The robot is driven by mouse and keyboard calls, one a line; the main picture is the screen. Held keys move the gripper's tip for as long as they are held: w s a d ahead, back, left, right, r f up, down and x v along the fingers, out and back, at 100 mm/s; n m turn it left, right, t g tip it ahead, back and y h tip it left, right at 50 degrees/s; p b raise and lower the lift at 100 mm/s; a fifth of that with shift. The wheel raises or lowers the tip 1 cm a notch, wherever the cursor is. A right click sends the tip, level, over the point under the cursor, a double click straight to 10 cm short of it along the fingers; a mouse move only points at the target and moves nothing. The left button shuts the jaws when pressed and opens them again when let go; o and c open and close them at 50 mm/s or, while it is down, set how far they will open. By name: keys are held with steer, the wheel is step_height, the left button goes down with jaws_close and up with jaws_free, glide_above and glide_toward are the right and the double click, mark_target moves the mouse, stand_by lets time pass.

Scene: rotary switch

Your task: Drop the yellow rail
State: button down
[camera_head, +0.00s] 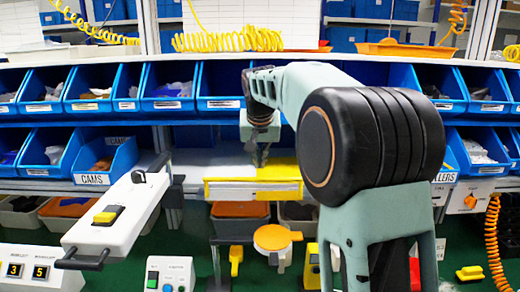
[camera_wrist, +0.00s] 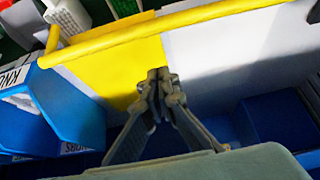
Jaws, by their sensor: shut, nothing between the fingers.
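The yellow rail (camera_head: 225,190) runs along the front edge of the work surface in the middle of the head view. In the wrist view it is a long yellow bar (camera_wrist: 110,36) slanting across the top. Beside it lie a yellow patch (camera_wrist: 110,70) and a pale grey surface (camera_wrist: 225,60). My gripper (camera_head: 260,162) is above the work surface, just behind the rail. In the wrist view my gripper (camera_wrist: 158,74) has its fingertips together and empty, over the edge between yellow and grey. The fingertips are apart from the bar; contact with the surface cannot be told.
Rows of blue bins (camera_head: 168,88) stand behind the work surface. A white panel with a black handle and yellow switch (camera_head: 118,215) stands at the left. An orange round-topped thing (camera_head: 275,238) is below the rail. In the wrist view blue bins (camera_wrist: 68,108) sit at the left.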

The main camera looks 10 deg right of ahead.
steer(key=s, duration=0.2)
steer(key=s+f, duration=0.1)
steer(key=shift+s+a+f, duration=0.1)
steer(key=shift+s+a, duration=0.15)
steer(key=shift+a, duration=0.1)
steer(key=shift+s, duration=0.1)
steer(key=shift+f+b, duration=0.15)
steer(key=shift+b, duration=0.5)
steer(key=shift+s+t+b, duration=0.1)
steer(key=shift+t+b, duration=0.2)
steer(key=shift+s+b, duration=0.1)
steer(key=shift+b, duration=0.25)
